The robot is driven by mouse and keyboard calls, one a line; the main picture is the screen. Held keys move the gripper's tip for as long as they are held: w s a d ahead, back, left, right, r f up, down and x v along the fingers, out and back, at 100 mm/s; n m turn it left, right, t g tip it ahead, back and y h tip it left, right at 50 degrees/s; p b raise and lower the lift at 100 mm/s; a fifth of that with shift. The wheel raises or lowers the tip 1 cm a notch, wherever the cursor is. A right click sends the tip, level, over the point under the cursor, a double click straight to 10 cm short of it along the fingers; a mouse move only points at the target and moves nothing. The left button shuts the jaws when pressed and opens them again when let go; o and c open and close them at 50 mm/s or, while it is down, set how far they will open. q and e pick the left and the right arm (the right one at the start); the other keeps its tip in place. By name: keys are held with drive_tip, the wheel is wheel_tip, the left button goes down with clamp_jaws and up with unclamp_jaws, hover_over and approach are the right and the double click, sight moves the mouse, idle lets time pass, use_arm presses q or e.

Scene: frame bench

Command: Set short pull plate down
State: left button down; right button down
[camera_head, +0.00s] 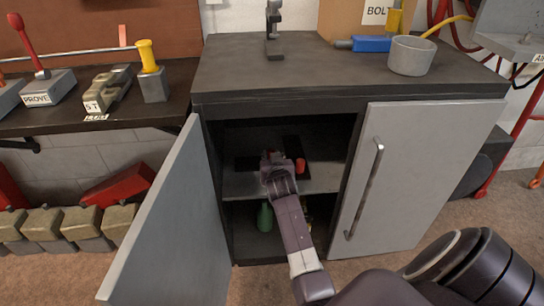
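My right arm comes in from the lower right and reaches into the open left side of the dark cabinet (240,80). My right gripper (274,160) is just above or at the middle shelf (322,181); its fingers are too small and covered to tell whether they are open or shut. A small red piece (300,166) is just right of the gripper; I cannot tell whether they touch. A dark upright panel (293,147) stands behind it, and a dark flat shape shows to the left. I cannot tell which of these is the short pull plate. My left gripper is not in view.
The grey left door (178,235) stands open, left of my arm. The right door (415,175) with its bar handle (364,188) is shut. A green bottle-like thing (265,217) stands below the shelf. A grey cup (411,55) is on the cabinet top.

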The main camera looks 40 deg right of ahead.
drive_tip(key=shift+r, duration=0.15)
drive_tip(key=c, duration=1.7)
unclamp_jaws()
drive_tip(key=shift+c, duration=0.2)
drive_tip(key=shift+o, duration=0.6)
drive_tip(key=shift+s+f, duration=0.1)
drive_tip(key=shift+f, duration=0.25)
drive_tip(key=shift+v, duration=3.85)
drive_tip(key=shift+r, duration=0.15)
